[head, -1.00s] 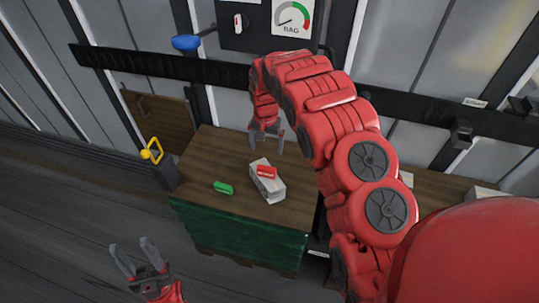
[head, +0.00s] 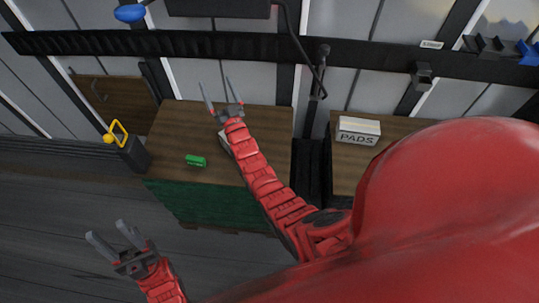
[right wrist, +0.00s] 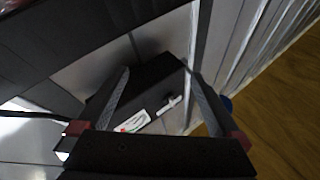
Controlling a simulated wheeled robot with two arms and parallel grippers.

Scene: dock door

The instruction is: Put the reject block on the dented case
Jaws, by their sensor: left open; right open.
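The pale case (head: 224,141) lies on the left table, mostly hidden behind my right arm in the head view. The red block, probably the reject block, does not show in any view now; a second ago it lay on top of this case. My right gripper (head: 217,82) is open and empty, above the back of the table beyond the case. It also shows open in the right wrist view (right wrist: 157,72), pointed at a dark wall box. My left gripper (head: 107,231) is open and empty, over the floor in front of the table.
A green block (head: 196,160) lies on the left table (head: 180,125), left of the case. A box marked PADS (head: 358,131) sits on the right table. A yellow handle (head: 119,131) stands left of the table. The wall box (right wrist: 150,95) has a gauge and switch.

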